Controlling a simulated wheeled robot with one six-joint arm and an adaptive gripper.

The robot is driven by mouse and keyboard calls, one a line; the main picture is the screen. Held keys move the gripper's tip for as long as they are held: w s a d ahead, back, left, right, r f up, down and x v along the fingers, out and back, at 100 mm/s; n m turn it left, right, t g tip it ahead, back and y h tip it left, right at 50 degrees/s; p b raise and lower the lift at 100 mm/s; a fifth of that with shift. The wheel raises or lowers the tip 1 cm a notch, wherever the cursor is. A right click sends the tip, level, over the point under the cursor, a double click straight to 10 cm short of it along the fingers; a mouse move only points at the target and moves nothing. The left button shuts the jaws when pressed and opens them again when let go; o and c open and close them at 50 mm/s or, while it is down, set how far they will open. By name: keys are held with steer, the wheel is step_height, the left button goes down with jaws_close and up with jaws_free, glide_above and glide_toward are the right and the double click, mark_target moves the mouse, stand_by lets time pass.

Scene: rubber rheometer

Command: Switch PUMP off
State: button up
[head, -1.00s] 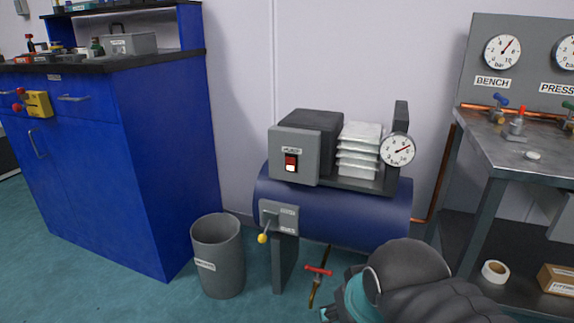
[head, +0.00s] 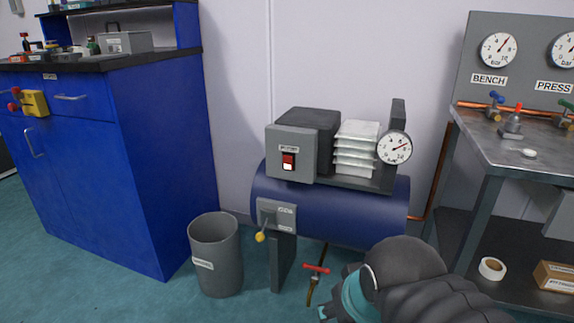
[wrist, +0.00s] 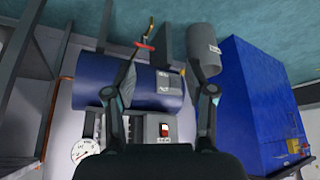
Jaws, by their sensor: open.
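The pump switch (head: 288,161) is a small rocker, red above and white below, on the front of a grey box (head: 302,143) under a small blurred label. The box sits on top of a blue tank (head: 335,213). In the wrist view, which is upside down, the switch (wrist: 165,130) shows low in the middle, between the bases of my fingers. My gripper (wrist: 163,60) is open and empty, its fingers spread in front of the tank and apart from the switch. In the head view only my arm shows at the bottom, and my fingers cannot be made out.
A yellow-knobbed lever (head: 261,237) sticks out from the tank's front. A red valve handle (head: 317,268) is below. A grey bin (head: 216,255) and blue cabinet (head: 165,150) stand left. A gauge (head: 394,147) and metal bench (head: 520,150) are right.

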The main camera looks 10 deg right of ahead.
steer(key=shift+a+f, duration=0.1)
steer(key=c, duration=0.4)
steer(key=shift+n+g, duration=0.5)
steer(key=shift+g, duration=0.1)
steer(key=f, duration=0.1)
steer(key=a+f+b, duration=0.1)
steer(key=w+f+b, duration=0.1)
steer(key=f, duration=0.1)
steer(key=shift+a, duration=0.4)
jaws_close()
steer(key=w+d+f+n+h+b, duration=0.2)
steer(key=w+f+n+h+b, duration=0.45)
steer(key=w+n, duration=0.7)
steer(key=w+a+r+n+t+h, duration=0.1)
steer(key=w+a+n+t+h, duration=0.2)
steer(key=w, duration=0.5)
steer(key=w+a+r+n+t+h, duration=0.1)
steer(key=w+a+n+t, duration=0.1)
steer(key=w+n+t, duration=0.45)
steer(key=w+a+r+n+t, duration=0.3)
steer(key=w+r+n, duration=0.3)
steer(key=r, duration=0.3)
steer(key=shift+a+r+y, duration=0.35)
steer(key=shift+a, duration=0.3)
